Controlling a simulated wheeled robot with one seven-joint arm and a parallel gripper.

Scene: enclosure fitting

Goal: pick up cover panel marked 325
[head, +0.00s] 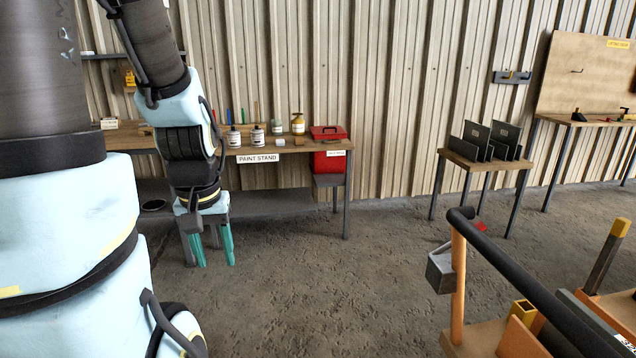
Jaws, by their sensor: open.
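Several dark flat panels stand upright in a slotted rack on a small wooden table (462,158) at the right. Two taller ones show best, a left panel (474,138) and a right panel (505,138), each with a small pale mark. The marks are too small to read, so I cannot tell which panel is 325. My gripper (216,258) hangs pointing down at the left, in front of the paint stand. Its teal fingers are apart with nothing between them. It is far to the left of the panels.
The paint stand (258,158) holds bottles and a red toolbox (329,150). A cart with a dark handle bar (540,285) fills the lower right, between me and the panel table. Another bench (590,120) stands at the far right. The concrete floor (350,270) between is clear.

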